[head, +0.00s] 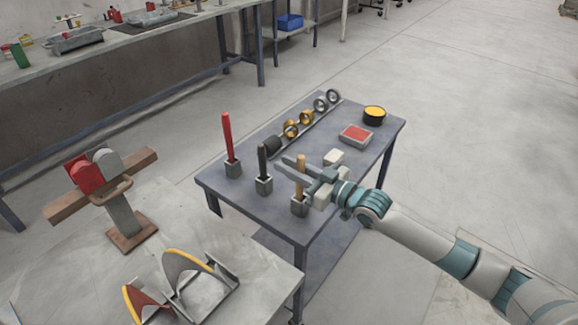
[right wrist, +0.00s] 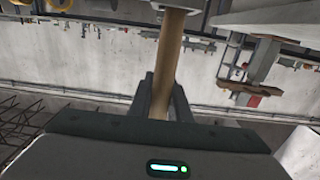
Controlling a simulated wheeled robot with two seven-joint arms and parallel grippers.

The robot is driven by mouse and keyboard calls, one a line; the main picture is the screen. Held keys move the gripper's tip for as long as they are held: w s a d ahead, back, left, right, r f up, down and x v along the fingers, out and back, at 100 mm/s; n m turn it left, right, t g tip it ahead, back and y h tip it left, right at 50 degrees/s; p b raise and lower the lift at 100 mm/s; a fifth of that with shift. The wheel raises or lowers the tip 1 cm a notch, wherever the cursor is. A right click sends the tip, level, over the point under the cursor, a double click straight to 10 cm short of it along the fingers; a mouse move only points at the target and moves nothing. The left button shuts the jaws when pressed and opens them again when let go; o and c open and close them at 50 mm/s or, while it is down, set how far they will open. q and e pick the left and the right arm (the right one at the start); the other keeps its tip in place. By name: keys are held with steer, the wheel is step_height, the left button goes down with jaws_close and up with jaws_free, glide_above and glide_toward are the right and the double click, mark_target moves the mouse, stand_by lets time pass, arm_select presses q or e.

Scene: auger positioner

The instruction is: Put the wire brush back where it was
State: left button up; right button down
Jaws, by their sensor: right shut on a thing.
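The wire brush (head: 300,161) shows as an upright wooden handle at the front of the small grey table (head: 237,202). Its lower end meets a small grey block holder (head: 299,207); I cannot tell how deep it sits, and the bristles are not visible. My right gripper (head: 292,170) reaches in from the right and is shut on the handle. In the right wrist view the wooden handle (right wrist: 167,62) runs between the fingers, with a grey metal part at its far end. My left gripper is not in view.
Beside it stand a black-handled tool (head: 262,158) and a red-handled tool (head: 227,136) in similar holders. Behind are several rings (head: 306,117) on a rail, a red-topped box (head: 356,135) and a yellow-topped tin (head: 374,114).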

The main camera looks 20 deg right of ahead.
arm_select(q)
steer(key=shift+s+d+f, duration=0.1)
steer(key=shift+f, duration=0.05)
arm_select(e)
steer(key=shift+f, duration=0.1)
steer(key=c, duration=1.6)
jaws_free()
steer(key=shift+c, duration=0.2)
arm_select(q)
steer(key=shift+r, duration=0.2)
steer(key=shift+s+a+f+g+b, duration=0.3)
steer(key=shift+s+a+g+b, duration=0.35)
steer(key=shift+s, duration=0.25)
arm_select(e)
steer(key=v, duration=1.2)
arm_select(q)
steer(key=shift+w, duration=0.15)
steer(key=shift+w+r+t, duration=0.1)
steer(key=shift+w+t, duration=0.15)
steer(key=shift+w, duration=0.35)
